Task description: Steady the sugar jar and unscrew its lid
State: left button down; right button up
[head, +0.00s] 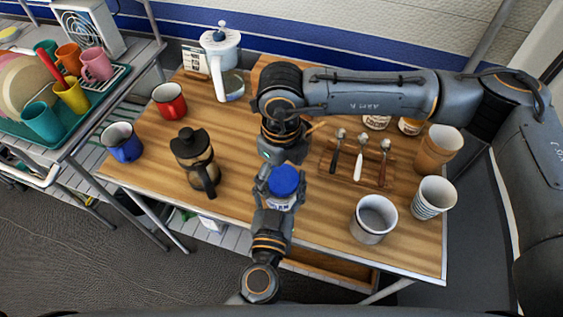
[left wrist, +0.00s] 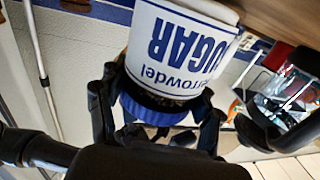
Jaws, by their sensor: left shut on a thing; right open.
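The white sugar jar (head: 280,205) has a blue lid (head: 285,180) and stands roughly upright near the table's front edge. I cannot tell whether its base touches the table. In the left wrist view the jar (left wrist: 180,45) shows upside down, with its SUGAR lettering and the blue lid (left wrist: 160,110) on it. My left gripper (head: 274,212) reaches in from the front and is shut on the jar; its fingers flank the lid end in the wrist view, tips partly hidden. My right gripper (head: 283,150) is open, just behind and above the lid, its fingertips hard to make out.
A coffee press (head: 196,160), blue mug (head: 123,142) and red mug (head: 170,101) stand left on the wooden table (head: 235,130). A spoon rack (head: 340,170) and several cups, including a grey one (head: 374,219), stand right. My right arm crosses above the table's back.

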jog(key=shift+f, duration=0.1)
jog(key=c, duration=1.2)
jog(key=shift+o, duration=0.2)
jog(key=n, duration=0.4)
jog(key=shift+c, duration=0.2)
jog(key=o, duration=1.3)
